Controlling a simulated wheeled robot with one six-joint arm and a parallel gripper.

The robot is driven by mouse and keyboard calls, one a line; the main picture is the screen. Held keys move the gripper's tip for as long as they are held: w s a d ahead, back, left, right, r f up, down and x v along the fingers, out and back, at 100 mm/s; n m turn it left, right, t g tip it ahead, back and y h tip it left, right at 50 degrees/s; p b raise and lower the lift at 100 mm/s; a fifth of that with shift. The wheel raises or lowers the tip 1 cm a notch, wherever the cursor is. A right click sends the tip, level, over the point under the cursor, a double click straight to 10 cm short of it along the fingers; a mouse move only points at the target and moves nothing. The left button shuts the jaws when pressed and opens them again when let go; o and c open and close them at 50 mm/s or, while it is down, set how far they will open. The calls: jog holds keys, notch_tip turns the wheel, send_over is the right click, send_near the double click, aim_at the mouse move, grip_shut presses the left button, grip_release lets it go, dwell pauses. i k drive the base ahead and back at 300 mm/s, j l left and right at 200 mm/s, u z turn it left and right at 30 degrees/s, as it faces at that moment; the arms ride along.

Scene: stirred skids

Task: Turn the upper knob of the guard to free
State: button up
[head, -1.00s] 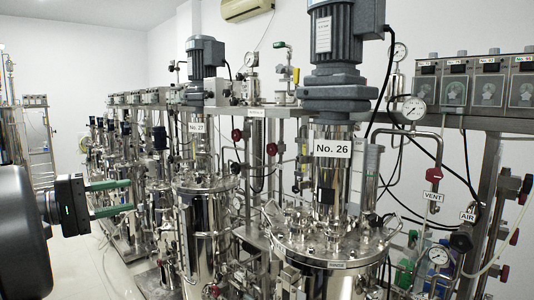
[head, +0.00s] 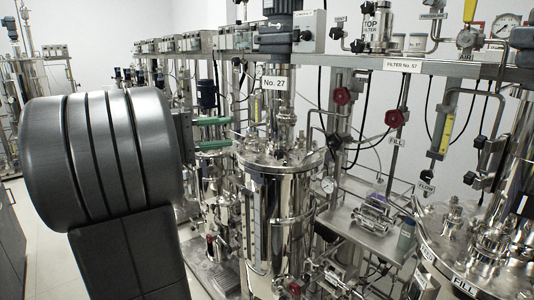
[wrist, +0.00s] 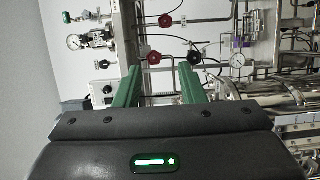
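My gripper (head: 228,133) is open and empty at the left of the head view, its two green fingers apart. In the wrist view, which looks turned on its side, the fingers of my gripper (wrist: 160,86) point at the pipework, with a gap between them. Two red knobs, one left (head: 342,95) and one right (head: 394,118), sit on the pipes right of the No. 27 vessel. In the wrist view red knobs show beyond the fingers, one farther up (wrist: 165,20) and one lower (wrist: 154,57). I cannot tell which part is the guard. Nothing touches the fingers.
The steel No. 27 vessel (head: 282,200) stands close to the right of my gripper. Another vessel (head: 480,250) is at the lower right. A steel shelf (head: 350,218) with small items lies between them. Pipes and hoses crowd the frame. Bare floor (head: 25,225) shows at far left.

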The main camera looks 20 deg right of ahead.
aim_at(479, 142)
jog(key=i+z, duration=0.15)
jog(key=z, duration=0.3)
jog(key=i+z, duration=0.2)
jog(key=z, duration=0.2)
jog(key=i+z, duration=0.15)
jog(key=z, duration=0.3)
jog(key=i+j+z, duration=0.1)
jog(key=z, duration=0.3)
jog(key=i+z, duration=0.3)
jog(key=j+z, duration=0.1)
jog(key=z, duration=0.2)
jog(key=i+j, duration=0.05)
